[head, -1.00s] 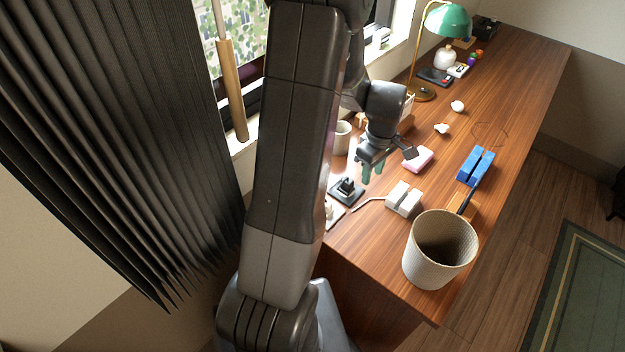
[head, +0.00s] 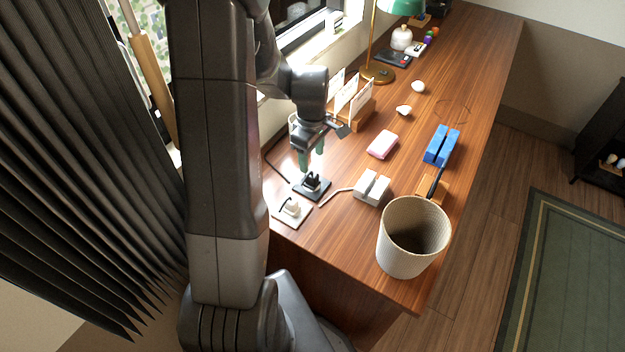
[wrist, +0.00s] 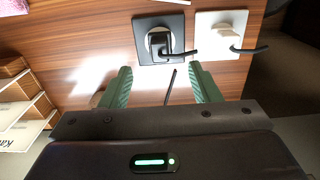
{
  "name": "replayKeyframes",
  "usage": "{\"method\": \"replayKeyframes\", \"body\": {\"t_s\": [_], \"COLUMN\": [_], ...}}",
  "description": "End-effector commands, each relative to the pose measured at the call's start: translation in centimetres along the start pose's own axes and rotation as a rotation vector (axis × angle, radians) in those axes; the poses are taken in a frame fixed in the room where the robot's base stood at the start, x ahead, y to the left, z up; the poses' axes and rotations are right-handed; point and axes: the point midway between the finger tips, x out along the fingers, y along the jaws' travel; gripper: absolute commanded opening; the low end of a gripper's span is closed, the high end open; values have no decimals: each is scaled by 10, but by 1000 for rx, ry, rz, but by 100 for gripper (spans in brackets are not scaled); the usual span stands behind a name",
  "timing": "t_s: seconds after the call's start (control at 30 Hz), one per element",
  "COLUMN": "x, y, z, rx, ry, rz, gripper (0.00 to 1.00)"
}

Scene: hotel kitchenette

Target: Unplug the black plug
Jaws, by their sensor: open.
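The black plug (head: 313,180) sits in a dark square socket plate (head: 321,193) lying on the desk. In the wrist view the black plug (wrist: 160,42) is ahead of the fingers, in the round recess of its plate (wrist: 144,23), with a dark cable running off to one side. My gripper (head: 312,160) is open and empty, its green fingers pointing down just above and behind the plug. In the wrist view the two fingertips (wrist: 160,68) stand apart, short of the plug and not touching it.
A white plug (head: 292,207) sits in a pale plate beside the dark one. A grey-white block (head: 371,187), a pink block (head: 382,144), a blue block (head: 441,146) and a woven bin (head: 400,262) stand to the right. A letter rack (head: 358,112) stands behind my gripper.

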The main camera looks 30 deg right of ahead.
Motion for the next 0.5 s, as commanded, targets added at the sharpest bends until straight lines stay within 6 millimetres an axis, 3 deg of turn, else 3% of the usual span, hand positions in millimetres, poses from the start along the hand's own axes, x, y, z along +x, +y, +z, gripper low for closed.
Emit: {"method": "replayKeyframes", "body": {"t_s": [0.27, 0.5], "x": [25, 60], "y": [0, 0], "z": [0, 0], "rx": [0, 0], "ry": [-1, -1], "rz": [-2, -1], "gripper": [56, 56]}}
